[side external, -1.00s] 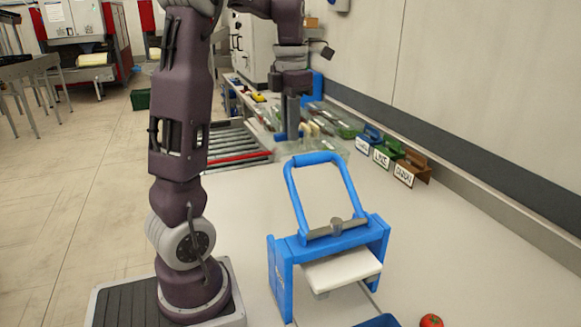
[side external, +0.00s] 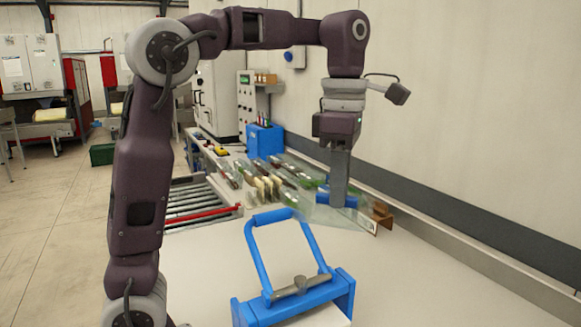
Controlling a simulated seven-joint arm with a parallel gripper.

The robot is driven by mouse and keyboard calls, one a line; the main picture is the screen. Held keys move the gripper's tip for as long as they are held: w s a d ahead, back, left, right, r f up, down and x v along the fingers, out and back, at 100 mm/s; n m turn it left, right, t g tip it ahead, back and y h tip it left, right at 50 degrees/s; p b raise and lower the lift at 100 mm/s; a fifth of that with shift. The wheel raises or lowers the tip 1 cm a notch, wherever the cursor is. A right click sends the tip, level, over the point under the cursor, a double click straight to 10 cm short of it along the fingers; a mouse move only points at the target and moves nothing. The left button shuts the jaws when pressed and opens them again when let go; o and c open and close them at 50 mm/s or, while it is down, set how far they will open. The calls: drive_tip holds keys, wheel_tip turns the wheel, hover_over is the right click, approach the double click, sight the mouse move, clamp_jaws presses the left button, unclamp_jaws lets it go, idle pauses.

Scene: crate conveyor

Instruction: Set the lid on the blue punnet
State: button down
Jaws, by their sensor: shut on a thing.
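My gripper (side external: 337,198) points straight down at the right of the centre, above the white bench. It is shut on a clear, see-through lid (side external: 312,207), which it holds over the bench in front of the labelled bins. Blue pieces show at the fingertips; I cannot tell whether they belong to the fingers or to the lid's grip. The lid's outline is faint against the things behind it. The blue punnet cannot be made out in this view.
A blue lever press (side external: 340,292) with a raised handle stands at the bottom centre. A roller conveyor (side external: 195,205) lies at the left. Clear trays with produce and a blue box (side external: 264,140) stand behind. A brown bin (side external: 382,214) is partly hidden behind the lid. The bench (side external: 450,285) at right is clear.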

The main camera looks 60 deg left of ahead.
drive_tip(key=s+d+m, duration=0.4)
drive_tip(key=d, duration=0.5)
drive_tip(key=s+d+m, duration=0.4)
drive_tip(key=d+m, duration=0.1)
drive_tip(key=d, duration=0.4)
drive_tip(key=shift+w+f, duration=0.15)
drive_tip(key=shift+f, duration=6.1)
drive_tip(key=shift+w+f, duration=0.15)
drive_tip(key=shift+f, duration=6.1)
drive_tip(key=c, duration=0.9)
unclamp_jaws()
drive_tip(key=shift+c, duration=0.2)
drive_tip(key=shift+r, duration=0.1)
wheel_tip(320, 180, up, 7)
